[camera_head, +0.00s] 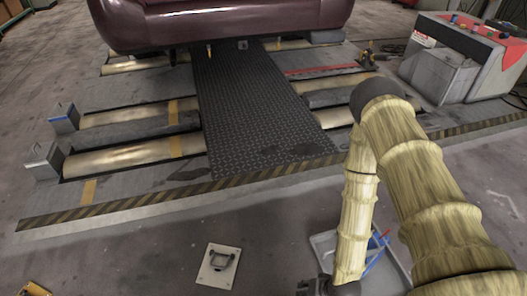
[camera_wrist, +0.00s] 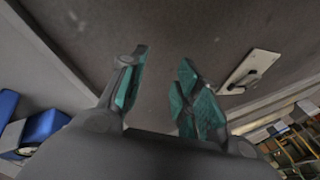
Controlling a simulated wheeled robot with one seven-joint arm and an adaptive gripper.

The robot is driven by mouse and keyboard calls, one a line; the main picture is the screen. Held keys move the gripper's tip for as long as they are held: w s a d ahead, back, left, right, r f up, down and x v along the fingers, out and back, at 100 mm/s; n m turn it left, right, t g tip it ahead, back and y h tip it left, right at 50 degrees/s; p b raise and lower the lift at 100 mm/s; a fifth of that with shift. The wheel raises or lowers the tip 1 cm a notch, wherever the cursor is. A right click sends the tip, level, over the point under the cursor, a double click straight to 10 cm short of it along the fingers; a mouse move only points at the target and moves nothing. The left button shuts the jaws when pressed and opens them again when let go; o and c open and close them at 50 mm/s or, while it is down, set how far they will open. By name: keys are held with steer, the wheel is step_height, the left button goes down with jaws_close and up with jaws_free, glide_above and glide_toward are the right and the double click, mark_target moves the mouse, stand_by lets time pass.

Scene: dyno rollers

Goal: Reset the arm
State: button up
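My arm comes in from the right of the head view, with its elbow raised and its forearm hanging down to the front. My gripper (camera_head: 316,287) is at the bottom edge of the head view, partly cut off, low in front of the grey tray. In the wrist view, the two teal-padded fingers of my gripper (camera_wrist: 163,60) stand apart with nothing between them, so it is open and empty. Bare grey floor shows beyond the fingertips.
A pale plate with a dark handle (camera_head: 219,264) lies on the floor left of my gripper. A grey tray (camera_head: 322,241) with blue and red items sits partly behind my arm. Dyno rollers (camera_head: 130,157), a tread-plate ramp (camera_head: 262,110), a maroon car (camera_head: 220,22) and a console (camera_head: 462,60) stand beyond.

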steer(key=s+d+r+n+g+h+p, duration=0.2)
steer(key=s+d+r+g+h, duration=0.15)
steer(key=s+d+r, duration=0.55)
step_height(320, 180, up, 37)
steer(key=s+a+p, duration=0.1)
steer(key=p, duration=3.6)
steer(key=shift+s+f+t, duration=0.1)
steer(key=shift+t, duration=0.15)
